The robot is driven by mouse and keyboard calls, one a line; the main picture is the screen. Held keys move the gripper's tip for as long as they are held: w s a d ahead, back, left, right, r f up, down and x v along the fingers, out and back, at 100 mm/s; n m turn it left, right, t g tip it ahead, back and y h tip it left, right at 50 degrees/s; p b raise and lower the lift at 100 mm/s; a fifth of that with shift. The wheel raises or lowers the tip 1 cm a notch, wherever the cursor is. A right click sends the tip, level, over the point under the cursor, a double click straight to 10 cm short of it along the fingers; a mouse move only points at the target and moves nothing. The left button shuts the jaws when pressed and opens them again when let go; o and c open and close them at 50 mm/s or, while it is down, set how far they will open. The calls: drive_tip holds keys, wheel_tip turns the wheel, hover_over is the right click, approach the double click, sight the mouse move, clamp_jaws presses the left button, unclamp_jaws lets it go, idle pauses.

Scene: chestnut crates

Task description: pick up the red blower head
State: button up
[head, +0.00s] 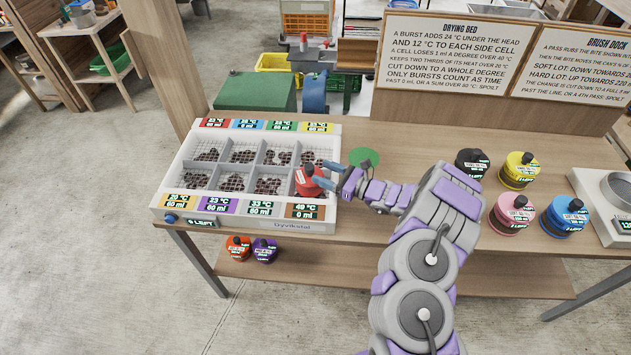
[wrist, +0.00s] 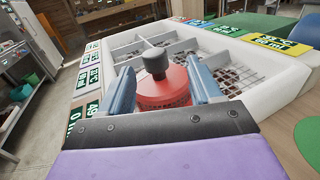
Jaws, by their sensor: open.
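The red blower head (head: 308,183) has a black knob on top and sits at the front right cell of the drying bed (head: 158,195). In the wrist view the red blower head (wrist: 163,92) stands upright between the two blue fingers of my gripper (wrist: 165,87). In the head view my gripper (head: 325,176) reaches in from the right at that corner cell. The jaws are open, one finger on each side of the head. Whether either finger touches it I cannot tell. The lower part of the head is hidden by my wrist in the wrist view.
A green disc (head: 363,157) lies on the table behind my arm. Black (head: 472,163), yellow (head: 519,170), pink (head: 511,215) and blue (head: 564,217) pots stand to the right. Sign boards (head: 455,60) rise at the back. Orange (head: 238,248) and purple (head: 264,250) pots sit on the lower shelf.

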sight(312, 169)
drive_tip(key=a, duration=0.2)
drive_tip(key=w+a, duration=0.1)
drive_tip(key=a, duration=0.1)
drive_tip(key=a+b, duration=0.1)
drive_tip(key=a, duration=0.1)
drive_tip(key=shift+w+a+f, duration=0.25)
drive_tip(key=shift+a+f, duration=0.1)
drive_tip(key=shift+f, duration=0.05)
drive_tip(key=shift+w, duration=0.15)
drive_tip(key=d, duration=0.3)
drive_tip(key=shift+r, duration=0.35)
drive_tip(key=shift+d, duration=0.1)
drive_tip(key=shift+c, duration=0.5)
drive_tip(key=shift+a, duration=0.35)
drive_tip(key=shift+c, duration=0.9)
drive_tip(key=shift+a+f, duration=0.15)
drive_tip(key=shift+a, duration=0.9)
drive_tip(key=shift+c, duration=1.4)
drive_tip(key=shift+a, duration=0.2)
drive_tip(key=shift+c, duration=1.5)
drive_tip(key=shift+d, duration=0.35)
drive_tip(key=shift+c, duration=0.8)
drive_tip(key=shift+d, duration=0.9)
clamp_jaws()
drive_tip(key=shift+a, duration=0.1)
